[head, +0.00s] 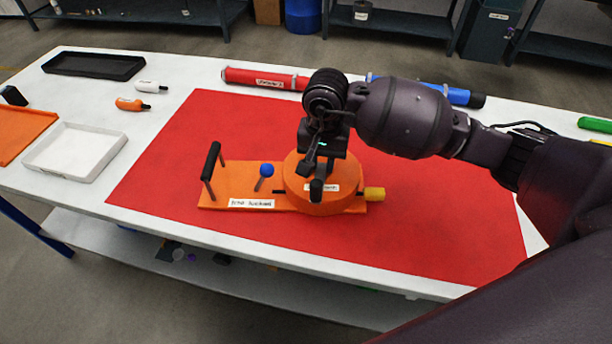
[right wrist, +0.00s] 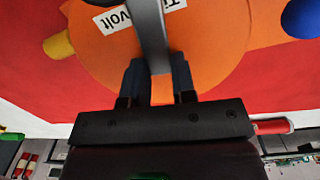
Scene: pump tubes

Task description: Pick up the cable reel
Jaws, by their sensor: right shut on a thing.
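The orange round drum, which I take for the cable reel (head: 325,205), sits on an orange base plate (head: 235,180) on the red mat. A white label shows on its top, and it fills much of the right wrist view (right wrist: 215,45). My right gripper (head: 318,170) is over the drum, pointing down. In the right wrist view its fingers (right wrist: 158,78) are closed on a grey bar (right wrist: 148,25) that crosses the drum's top. No clear gap shows under the base plate. My left gripper is not in view.
On the base plate stand a black handle (head: 211,160) and a blue knob (head: 267,170); a yellow knob (head: 374,194) sticks out right. A red tube (head: 265,78) and blue tube (head: 455,95) lie behind the mat (head: 170,130). A white tray (head: 75,152) is left.

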